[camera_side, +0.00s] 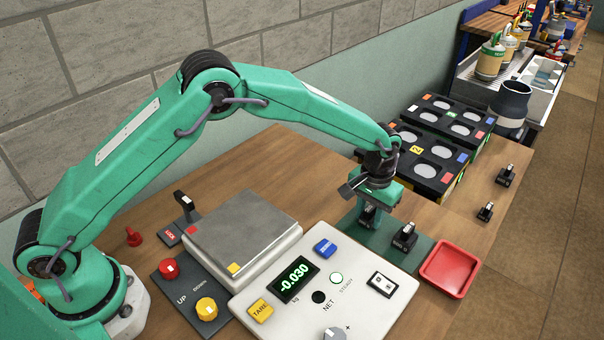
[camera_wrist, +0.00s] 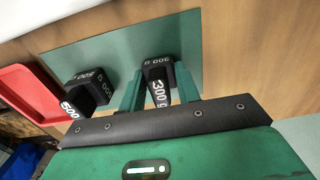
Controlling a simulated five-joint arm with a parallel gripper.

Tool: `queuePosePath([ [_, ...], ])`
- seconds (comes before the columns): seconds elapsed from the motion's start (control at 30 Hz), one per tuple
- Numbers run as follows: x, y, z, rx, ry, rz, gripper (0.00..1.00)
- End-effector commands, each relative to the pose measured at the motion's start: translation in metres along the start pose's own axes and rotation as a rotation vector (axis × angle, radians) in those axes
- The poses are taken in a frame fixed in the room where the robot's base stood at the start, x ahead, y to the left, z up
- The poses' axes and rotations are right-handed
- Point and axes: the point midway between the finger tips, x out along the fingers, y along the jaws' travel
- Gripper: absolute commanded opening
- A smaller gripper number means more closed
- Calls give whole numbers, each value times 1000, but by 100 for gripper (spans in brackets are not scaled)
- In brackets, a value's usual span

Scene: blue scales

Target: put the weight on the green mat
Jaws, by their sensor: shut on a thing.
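My gripper (camera_side: 368,208) is low over the green mat (camera_side: 383,236), shut on a black weight (camera_side: 367,217). In the wrist view, the two green fingers of my gripper (camera_wrist: 160,92) stand on either side of this weight (camera_wrist: 158,72), which is marked 300 g. It is within the outline of the mat (camera_wrist: 100,48); I cannot tell whether its base touches it. Another black weight (camera_side: 404,237), marked 500 g, stands on the mat beside it and shows at left in the wrist view (camera_wrist: 88,88).
A scale with a metal plate (camera_side: 243,232) stands left of the mat; its display (camera_side: 294,280) reads -0.030. A red tray (camera_side: 450,269) lies right of the mat. Two black weights (camera_side: 505,175) (camera_side: 486,212) stand on the wood farther right. Black racks (camera_side: 440,130) stand behind.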

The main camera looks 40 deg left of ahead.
Motion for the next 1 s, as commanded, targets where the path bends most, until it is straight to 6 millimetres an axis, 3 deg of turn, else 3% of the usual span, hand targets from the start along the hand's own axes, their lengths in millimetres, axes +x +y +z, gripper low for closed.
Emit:
queuePosePath([
  [0.23,2,0,0,0,1,0,1],
  [0.27,3,0,0,0,-1,0,34],
  [0.37,3,0,0,0,0,0,54],
  [0.77,0,0,0,0,1,0,54],
  [1.0,-17,0,0,0,2,1,54],
])
